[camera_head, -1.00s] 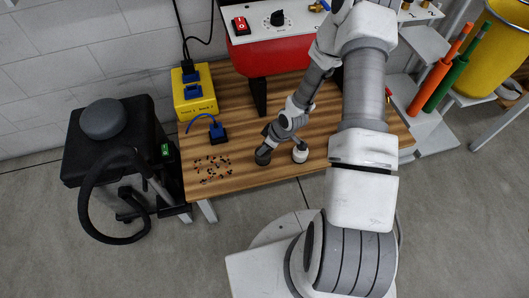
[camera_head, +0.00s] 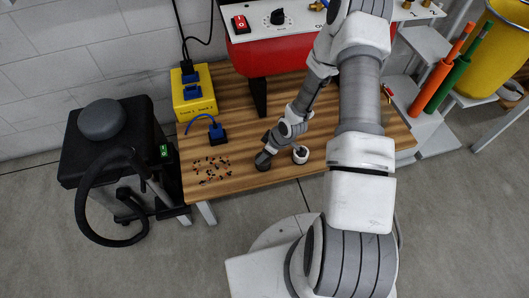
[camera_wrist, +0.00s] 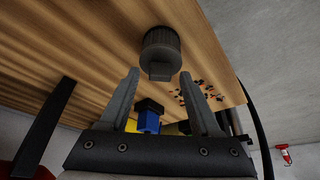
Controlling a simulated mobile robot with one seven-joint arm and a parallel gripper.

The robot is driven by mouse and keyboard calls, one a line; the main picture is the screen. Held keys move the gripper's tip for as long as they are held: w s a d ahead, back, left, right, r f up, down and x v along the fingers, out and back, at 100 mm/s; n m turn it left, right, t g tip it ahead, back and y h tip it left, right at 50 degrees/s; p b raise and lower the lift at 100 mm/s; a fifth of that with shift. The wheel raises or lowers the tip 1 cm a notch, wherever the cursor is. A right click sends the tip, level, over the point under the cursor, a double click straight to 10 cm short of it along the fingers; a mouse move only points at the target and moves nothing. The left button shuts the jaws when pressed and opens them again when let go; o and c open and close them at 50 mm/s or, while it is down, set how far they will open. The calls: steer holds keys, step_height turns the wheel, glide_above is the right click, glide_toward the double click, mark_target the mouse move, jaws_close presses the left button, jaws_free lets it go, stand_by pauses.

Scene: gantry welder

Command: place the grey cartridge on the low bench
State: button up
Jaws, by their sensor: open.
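The dark grey cartridge (camera_wrist: 161,45) is a short ribbed cylinder resting on the wooden low bench (camera_wrist: 100,40); the wrist view is upside down. My gripper (camera_wrist: 160,74) is open, one fingertip on either side of the cartridge's near end, with gaps visible. My wrist partly hides the spot there.
A small white, cup-like shape (camera_head: 300,155) shows right of my gripper; I cannot tell what it is. Scattered dark bits (camera_head: 211,169) lie to the left. A blue connector (camera_head: 217,133), yellow box (camera_head: 194,95) and red welder (camera_head: 270,55) stand behind. Bare wood lies between.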

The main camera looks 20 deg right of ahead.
steer(key=p+v, duration=0.4)
steer(key=v, duration=0.8)
steer(key=shift+r, duration=0.15)
steer(key=s+d+r+m+h, duration=0.1)
steer(key=d+r+m+h, duration=0.15)
steer(key=r, duration=1.05)
steer(key=d+r+m+h, duration=0.1)
steer(key=r+m+h, duration=0.15)
steer(key=r, duration=1.05)
steer(key=s+a+r+m+t+y, duration=0.1)
steer(key=s+a+r+m, duration=0.3)
steer(key=s+r, duration=0.9)
steer(key=s+a+t, duration=0.1)
steer(key=s+a, duration=0.1)
steer(key=a, duration=0.1)
steer(key=shift+s+r+y, duration=0.3)
steer(key=shift+s+y, duration=0.05)
steer(key=shift+y, duration=0.05)
